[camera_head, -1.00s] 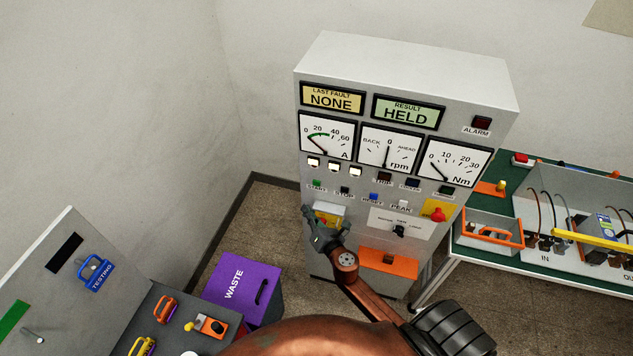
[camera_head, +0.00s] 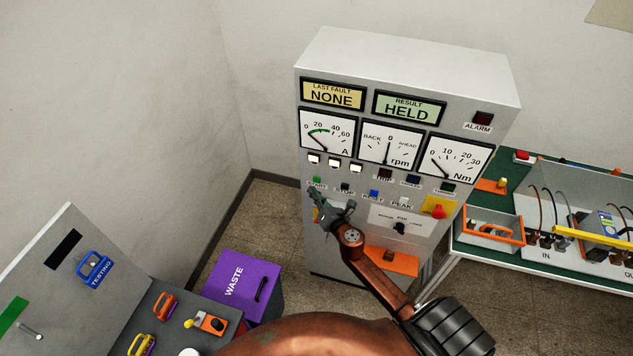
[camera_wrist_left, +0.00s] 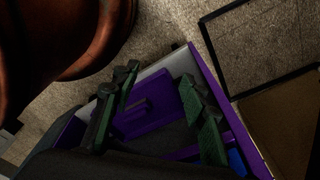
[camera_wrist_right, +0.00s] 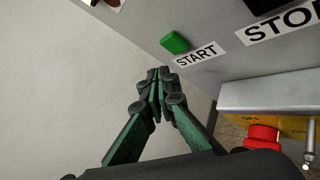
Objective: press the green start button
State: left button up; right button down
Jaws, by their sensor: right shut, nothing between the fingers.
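The green start button (camera_head: 317,180) sits on the front of the grey cabinet (camera_head: 400,70), at the left end of the button row. In the right wrist view the green button (camera_wrist_right: 175,42) is beside the "START" label, above my fingertips in the picture. My right gripper (camera_head: 318,198) is shut and empty, just below the button in the head view. In the right wrist view its closed fingertips (camera_wrist_right: 158,74) appear apart from the button. My left gripper (camera_wrist_left: 158,80) shows only in its wrist view, with fingers spread and a purple bin behind them.
A black stop button (camera_head: 345,187) and blue reset button (camera_head: 373,194) are to the right. A red knob (camera_wrist_right: 262,136) on a yellow box is below in the right wrist view. The purple waste bin (camera_head: 231,283) stands left of the cabinet; a bench (camera_head: 485,250) stands right.

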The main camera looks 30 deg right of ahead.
jog(key=shift+w+d, duration=0.5)
jog(key=shift+d, duration=0.15)
jog(key=shift+w+d, duration=0.1)
dwell(1.0)
jog(key=shift+w+d, duration=0.2)
jog(key=shift+d, duration=0.05)
jog(key=shift+w+d+b, duration=0.25)
jog(key=shift+d+b, duration=0.05)
dwell(0.8)
dwell(0.3)
jog(key=shift+s+a, duration=0.55)
jog(key=shift+a, duration=0.1)
jog(key=s+a+p, duration=0.1)
jog(key=s+a, duration=0.2)
jog(key=shift+s+a, duration=0.15)
jog(key=shift+a, duration=0.25)
